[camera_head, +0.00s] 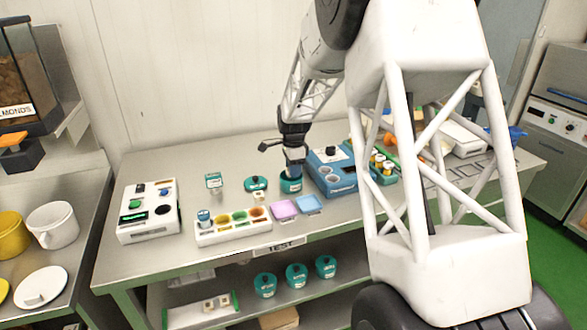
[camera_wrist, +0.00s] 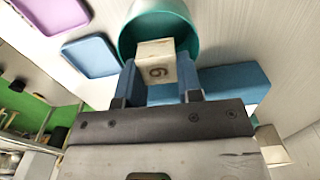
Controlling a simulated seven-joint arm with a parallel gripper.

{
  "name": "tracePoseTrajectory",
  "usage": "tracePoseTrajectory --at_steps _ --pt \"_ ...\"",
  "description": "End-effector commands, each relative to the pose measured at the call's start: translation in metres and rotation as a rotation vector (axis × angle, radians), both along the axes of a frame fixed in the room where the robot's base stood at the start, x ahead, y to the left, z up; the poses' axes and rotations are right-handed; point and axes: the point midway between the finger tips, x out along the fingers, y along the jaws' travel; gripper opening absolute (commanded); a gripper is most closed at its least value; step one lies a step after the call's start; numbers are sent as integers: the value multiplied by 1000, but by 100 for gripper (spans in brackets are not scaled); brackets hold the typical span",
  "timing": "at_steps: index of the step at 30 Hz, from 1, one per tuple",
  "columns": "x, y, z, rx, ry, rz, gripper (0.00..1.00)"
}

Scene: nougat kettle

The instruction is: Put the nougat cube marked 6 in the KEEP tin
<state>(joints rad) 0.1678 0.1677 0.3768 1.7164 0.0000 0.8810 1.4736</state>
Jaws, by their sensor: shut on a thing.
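My gripper (camera_head: 292,168) is at the back middle of the bench, over a round teal tin (camera_head: 291,187). In the wrist view my gripper (camera_wrist: 158,82) is shut on a cream nougat cube (camera_wrist: 155,48), whose face bears a digit that looks like a 6. The cube overlaps the open mouth of the teal tin (camera_wrist: 128,42) in that view; its height relative to the rim is hard to tell. The cube is not clear in the head view. A second teal tin (camera_head: 256,184) stands just left. I cannot read KEEP on either tin.
A blue machine (camera_head: 334,180) stands close right of the tin. Purple (camera_head: 284,209) and blue (camera_head: 309,205) trays lie in front. A white rack with coloured wells (camera_head: 233,229) and a white instrument (camera_head: 147,212) are left. A small pale block (camera_head: 258,197) lies before the second tin.

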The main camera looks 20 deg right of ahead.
Motion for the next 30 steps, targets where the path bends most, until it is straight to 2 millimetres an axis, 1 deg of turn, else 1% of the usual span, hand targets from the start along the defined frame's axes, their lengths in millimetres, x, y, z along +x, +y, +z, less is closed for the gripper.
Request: tracePoseTrajectory --at_steps 21,22,27,28,30 --pt "0 0 -3 0 0 0 11" --pt "0 0 -3 0 0 0 35" --pt "0 0 -3 0 0 0 61" --pt "0 0 -3 0 0 0 63" --pt "0 0 -3 0 0 0 63"
